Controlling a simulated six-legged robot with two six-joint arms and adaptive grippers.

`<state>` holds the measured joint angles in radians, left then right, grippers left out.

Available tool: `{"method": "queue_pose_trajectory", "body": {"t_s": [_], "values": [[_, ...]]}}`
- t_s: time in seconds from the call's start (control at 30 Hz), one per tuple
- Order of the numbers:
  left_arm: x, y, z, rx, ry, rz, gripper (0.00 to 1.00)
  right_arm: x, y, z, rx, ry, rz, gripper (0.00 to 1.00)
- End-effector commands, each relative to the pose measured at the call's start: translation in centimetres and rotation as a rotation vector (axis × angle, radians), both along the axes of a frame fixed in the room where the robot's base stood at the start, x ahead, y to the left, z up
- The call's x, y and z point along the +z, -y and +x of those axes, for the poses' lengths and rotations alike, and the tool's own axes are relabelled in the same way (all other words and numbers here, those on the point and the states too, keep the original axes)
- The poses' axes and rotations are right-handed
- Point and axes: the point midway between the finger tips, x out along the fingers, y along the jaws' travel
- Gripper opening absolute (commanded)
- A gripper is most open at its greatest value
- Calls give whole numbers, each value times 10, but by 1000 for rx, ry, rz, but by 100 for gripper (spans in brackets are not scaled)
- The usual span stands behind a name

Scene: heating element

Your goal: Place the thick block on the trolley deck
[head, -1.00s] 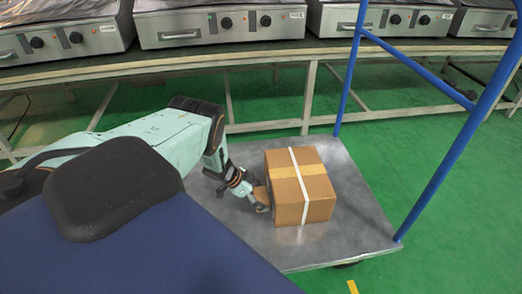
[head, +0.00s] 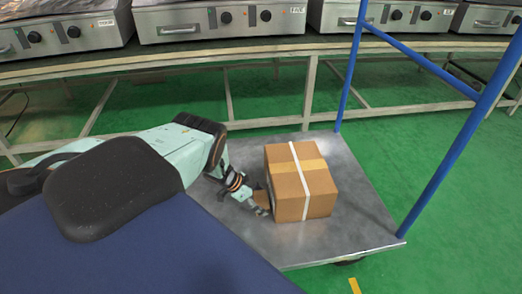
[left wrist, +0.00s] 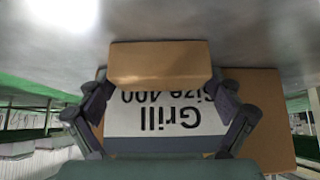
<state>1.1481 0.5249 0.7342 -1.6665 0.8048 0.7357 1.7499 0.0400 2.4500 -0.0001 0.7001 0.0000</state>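The thick block (left wrist: 160,64) is plain brown, with its near face toward the left wrist camera. In the head view a small part of it (head: 261,198) shows just left of the cardboard box, low over the trolley deck (head: 345,220). My left gripper (left wrist: 161,84) has a fingertip against each side of the block and appears shut on it; the gripper also shows in the head view (head: 262,209). The block is at or very near the deck; I cannot tell whether it touches. My right gripper is not in view.
A taped cardboard box (head: 301,182) stands on the deck beside the block; its label (left wrist: 165,118) reads Grill Size 400. Blue trolley posts (head: 455,165) rise at the right. A bench with several grills (head: 220,20) runs behind. The deck's right part is bare.

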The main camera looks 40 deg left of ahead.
Motion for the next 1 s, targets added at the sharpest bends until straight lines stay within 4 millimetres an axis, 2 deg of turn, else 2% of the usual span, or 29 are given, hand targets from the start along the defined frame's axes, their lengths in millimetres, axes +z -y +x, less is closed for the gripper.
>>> {"method": "queue_pose_trajectory", "body": {"t_s": [0.5,1.0], "values": [[5,0,0,1,1,0,100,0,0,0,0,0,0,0],[70,-32,-38,3,0,0,100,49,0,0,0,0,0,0]]}}
